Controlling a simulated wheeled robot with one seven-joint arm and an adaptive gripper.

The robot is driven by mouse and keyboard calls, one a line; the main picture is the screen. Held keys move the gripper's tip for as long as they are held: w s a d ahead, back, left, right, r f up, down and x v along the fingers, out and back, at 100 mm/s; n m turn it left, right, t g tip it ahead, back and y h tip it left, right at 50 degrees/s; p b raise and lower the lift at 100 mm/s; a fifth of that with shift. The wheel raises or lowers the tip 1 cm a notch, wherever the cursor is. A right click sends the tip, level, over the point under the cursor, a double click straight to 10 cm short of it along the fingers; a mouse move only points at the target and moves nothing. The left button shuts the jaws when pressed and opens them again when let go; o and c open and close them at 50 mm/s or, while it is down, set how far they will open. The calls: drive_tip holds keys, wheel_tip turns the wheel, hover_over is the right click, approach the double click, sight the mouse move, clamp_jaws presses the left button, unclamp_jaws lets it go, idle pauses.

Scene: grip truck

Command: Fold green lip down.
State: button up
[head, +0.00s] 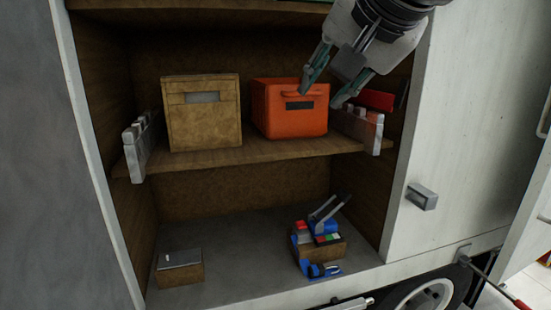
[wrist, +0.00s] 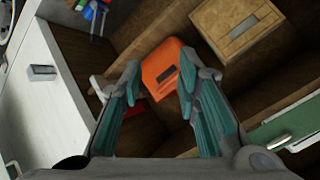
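The green lip (wrist: 285,128) shows at the right of the wrist view as a green panel with a pale metal handle (wrist: 279,142) on it. In the head view only a thin green strip (head: 305,2) shows along the top edge of the compartment; the rest is out of frame. My gripper (head: 321,98) is open and empty, pointing down in front of the shelf at the upper right. In the wrist view my gripper (wrist: 161,66) has its teal-padded fingers spread, with the green lip off to their right and apart from them.
An orange box (head: 290,110) and a tan box (head: 203,120) stand on the wooden shelf (head: 245,155), between grey end brackets. Tools lie on a small box (head: 320,250) below. A white cabinet side (head: 465,120) bounds the right. The lower floor's middle is clear.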

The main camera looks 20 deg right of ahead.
drive_tip(key=s+f+n+g, duration=0.2)
drive_tip(key=s+f+n, duration=0.2)
drive_tip(key=f, duration=0.6)
drive_tip(key=shift+s, duration=0.45)
